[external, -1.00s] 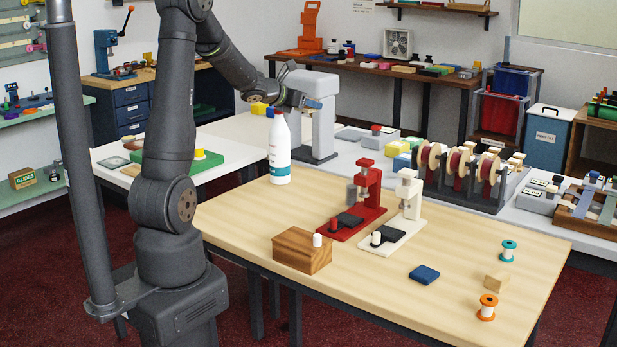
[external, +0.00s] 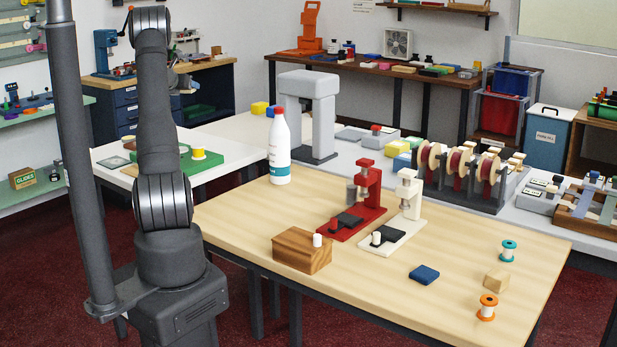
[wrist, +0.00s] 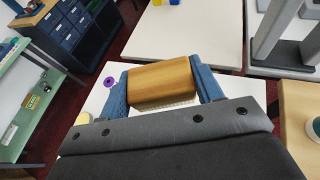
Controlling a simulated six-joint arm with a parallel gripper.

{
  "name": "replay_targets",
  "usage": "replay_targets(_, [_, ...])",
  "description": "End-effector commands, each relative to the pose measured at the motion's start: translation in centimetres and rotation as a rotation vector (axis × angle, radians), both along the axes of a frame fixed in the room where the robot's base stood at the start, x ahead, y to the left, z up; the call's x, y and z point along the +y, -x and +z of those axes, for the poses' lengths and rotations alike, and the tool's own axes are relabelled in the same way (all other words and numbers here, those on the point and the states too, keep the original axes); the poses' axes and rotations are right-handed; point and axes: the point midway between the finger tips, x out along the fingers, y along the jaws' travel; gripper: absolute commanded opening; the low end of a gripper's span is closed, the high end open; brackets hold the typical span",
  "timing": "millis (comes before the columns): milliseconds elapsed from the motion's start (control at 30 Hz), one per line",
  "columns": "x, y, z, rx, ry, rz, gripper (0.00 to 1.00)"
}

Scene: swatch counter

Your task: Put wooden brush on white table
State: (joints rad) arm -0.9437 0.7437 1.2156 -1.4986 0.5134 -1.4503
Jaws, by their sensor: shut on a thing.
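The wooden brush (wrist: 160,82) is a brown block with pale bristles underneath. In the wrist view my gripper (wrist: 163,78) is shut on it, with a blue finger at each end. In the external view my arm hides most of the gripper, and I cannot make out the brush. A white table (external: 110,157) stands at the left, beside my arm. Its white top (wrist: 94,101) shows below the brush in the wrist view, partly covered by the gripper. The brush appears above it and clear of it.
A green board (external: 178,163) with a yellow spool (external: 198,154) lies on that table. A purple ring-shaped thing (wrist: 109,81) shows left of the gripper. Another white surface (wrist: 190,38) lies beyond. The wooden table (external: 350,285) at right holds a white bottle (external: 279,150) and two small presses.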

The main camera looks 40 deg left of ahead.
Motion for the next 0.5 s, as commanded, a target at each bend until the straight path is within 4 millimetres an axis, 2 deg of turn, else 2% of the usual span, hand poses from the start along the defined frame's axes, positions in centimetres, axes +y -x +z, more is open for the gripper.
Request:
replay_targets(33, [2.5, 1.6, -0.2, 0.002, -0.001, 0.034, 0.33])
replay_targets(200, [9.4, 6.6, -0.5, 0.007, -0.002, 0.129, 0.33])
replay_targets(400, [16.4, 13.3, -1.0, 0.015, -0.002, 0.239, 0.33])
replay_targets(500, [19.0, 16.3, -1.2, 0.019, -0.002, 0.284, 0.33])
